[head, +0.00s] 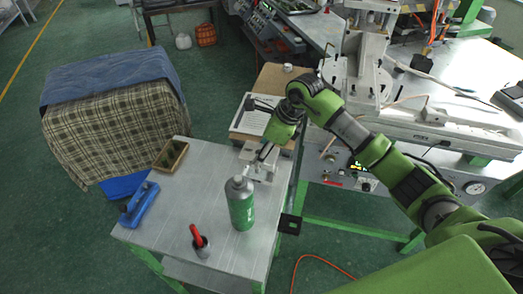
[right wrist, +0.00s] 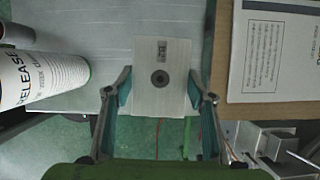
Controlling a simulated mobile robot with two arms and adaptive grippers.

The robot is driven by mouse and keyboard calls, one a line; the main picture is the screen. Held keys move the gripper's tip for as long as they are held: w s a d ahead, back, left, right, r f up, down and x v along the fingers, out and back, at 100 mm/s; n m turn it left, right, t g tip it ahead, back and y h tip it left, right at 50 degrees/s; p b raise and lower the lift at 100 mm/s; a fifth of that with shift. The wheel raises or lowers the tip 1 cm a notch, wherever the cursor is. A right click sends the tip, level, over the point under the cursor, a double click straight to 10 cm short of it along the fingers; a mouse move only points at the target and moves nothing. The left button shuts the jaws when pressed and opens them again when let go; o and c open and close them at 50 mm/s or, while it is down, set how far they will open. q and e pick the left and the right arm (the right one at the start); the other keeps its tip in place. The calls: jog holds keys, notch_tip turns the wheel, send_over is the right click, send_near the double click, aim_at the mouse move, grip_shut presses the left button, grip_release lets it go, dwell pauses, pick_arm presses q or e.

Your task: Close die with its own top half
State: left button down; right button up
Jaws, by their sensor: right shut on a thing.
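My right gripper (head: 264,156) is over the back right corner of the metal table. In the right wrist view its two teal-padded fingers are shut on a pale metal die half (right wrist: 147,98), one on each side. The held block has a dark round hole and a small dark marking on its upper face. In the head view pale metal die parts (head: 259,172) show under the gripper, partly hidden by it. I cannot tell there whether the held half touches another half below. My left gripper is not in view.
A green-and-white release spray can (head: 242,207) stands close in front of the gripper. A printed sheet (head: 258,116) lies behind, near the injection machine.

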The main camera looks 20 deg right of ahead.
jog(key=shift+f+b, duration=1.5)
jog(key=shift+f, duration=0.55)
jog(key=shift+b, duration=0.6)
jog(key=shift+f+b, duration=0.95)
jog(key=shift+f, duration=0.05)
jog(key=o, duration=1.5)
jog(key=v, duration=1.2)
jog(key=shift+r, duration=0.1)
